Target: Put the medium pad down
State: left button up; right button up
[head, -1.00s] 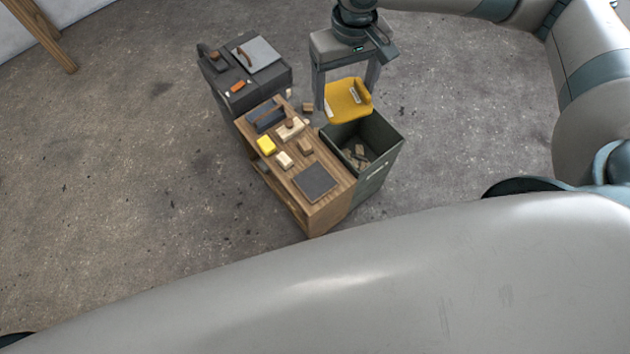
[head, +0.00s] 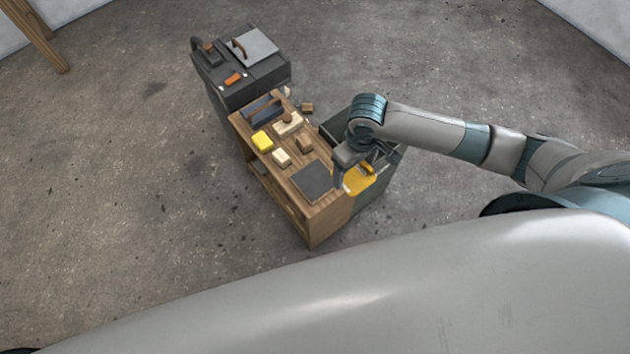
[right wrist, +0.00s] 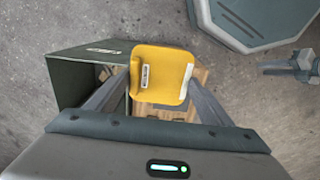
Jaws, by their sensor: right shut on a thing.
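The yellow pad (head: 360,180), which I take to be the medium pad, has a white label on it. It also shows in the right wrist view (right wrist: 165,75), between my two fingers. My right gripper (head: 366,166) is shut on it and holds it beside the dark square mat (head: 312,179) on the wooden cart, over the near side of the dark green bin (head: 374,198). I cannot tell how high it is above them. My left gripper is not in view.
A dark cabinet (head: 250,90) with more tools stands behind. Open concrete floor lies to the left.

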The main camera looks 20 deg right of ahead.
jog(key=shift+s+d+f, duration=0.1)
jog(key=shift+s+f, duration=0.05)
jog(key=shift+f, duration=0.2)
jog(key=w+a+f, duration=0.4)
jog(key=w+a, duration=0.1)
jog(key=w+a+f, duration=0.2)
jog(key=a, duration=0.1)
jog(key=shift+w+a+f, duration=0.15)
jog(key=shift+w+f, duration=0.15)
jog(key=shift+w+a+f, duration=0.15)
jog(key=shift+w+a, duration=0.05)
jog(key=shift+f+b, duration=0.3)
jog(key=shift+f, duration=1.7)
